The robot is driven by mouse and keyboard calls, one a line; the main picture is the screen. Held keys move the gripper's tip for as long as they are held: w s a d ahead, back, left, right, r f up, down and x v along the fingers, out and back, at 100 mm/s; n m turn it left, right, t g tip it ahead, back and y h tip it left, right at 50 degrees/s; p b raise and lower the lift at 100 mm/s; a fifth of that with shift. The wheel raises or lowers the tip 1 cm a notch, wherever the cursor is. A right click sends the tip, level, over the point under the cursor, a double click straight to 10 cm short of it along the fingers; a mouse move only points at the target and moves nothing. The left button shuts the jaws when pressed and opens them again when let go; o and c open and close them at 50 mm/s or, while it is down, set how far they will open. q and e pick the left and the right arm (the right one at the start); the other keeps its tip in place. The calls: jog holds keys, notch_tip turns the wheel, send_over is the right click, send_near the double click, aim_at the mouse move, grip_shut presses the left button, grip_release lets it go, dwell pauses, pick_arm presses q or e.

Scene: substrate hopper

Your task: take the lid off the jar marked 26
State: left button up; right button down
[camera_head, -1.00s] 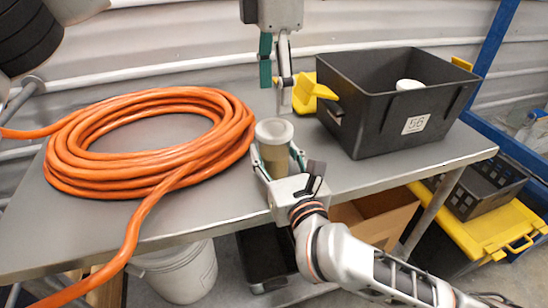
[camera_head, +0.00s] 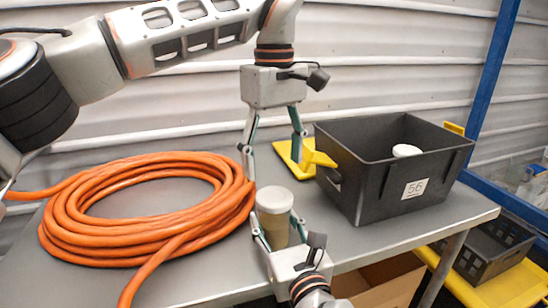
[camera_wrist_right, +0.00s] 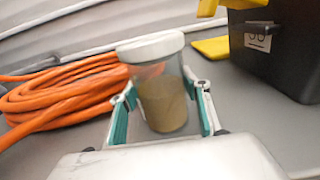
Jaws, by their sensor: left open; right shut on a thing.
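A clear jar (camera_head: 274,232) with tan contents and a white lid (camera_head: 274,199) stands upright near the front of the grey table. The lid is on the jar; no number can be read on it. My right gripper (camera_head: 279,226) is shut around the jar's body from the front. The right wrist view shows the jar body (camera_wrist_right: 164,102) between its teal-padded fingers, with the lid (camera_wrist_right: 150,47) above them. My left gripper (camera_head: 272,160) points down with fingers spread wide, empty, above and behind the lid in the head view.
A coiled orange hose (camera_head: 150,210) lies close to the left of the jar. A black bin (camera_head: 375,195) marked 56 stands to the right, with a white round thing (camera_head: 406,150) inside. A yellow item (camera_head: 300,165) lies behind the jar, beside the bin.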

aim_at(274, 196)
pick_arm(q)
jog(key=m, duration=0.3)
jog(key=shift+m, duration=0.3)
jog(key=shift+f, duration=4)
jog(key=c, duration=1.1)
jog(key=shift+c, duration=0.2)
